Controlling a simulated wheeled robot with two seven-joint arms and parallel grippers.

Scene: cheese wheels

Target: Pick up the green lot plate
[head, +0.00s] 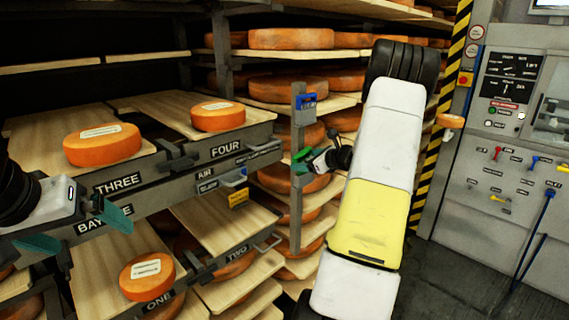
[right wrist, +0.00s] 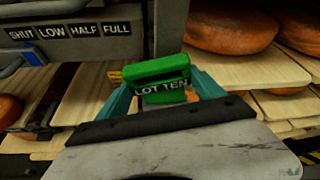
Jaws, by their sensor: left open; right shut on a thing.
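The green lot plate (right wrist: 160,72), marked LOT TEN, sits between the teal fingers of my right gripper (right wrist: 163,92) in the right wrist view. That gripper is shut on it. In the head view my right gripper (head: 304,160) is small and partly turned away, beside the upright grey post; I cannot tell there whether the plate touches the post. My left gripper (head: 76,230) is open and empty at the left, in front of the rail below board THREE.
Orange cheese wheels lie on boards THREE (head: 102,145), FOUR (head: 218,116) and ONE (head: 147,276). A blue tag (head: 305,101) hangs on the post (head: 297,215), and a yellow tag (head: 239,198) on the rack rail. A control panel (head: 500,180) stands at the right.

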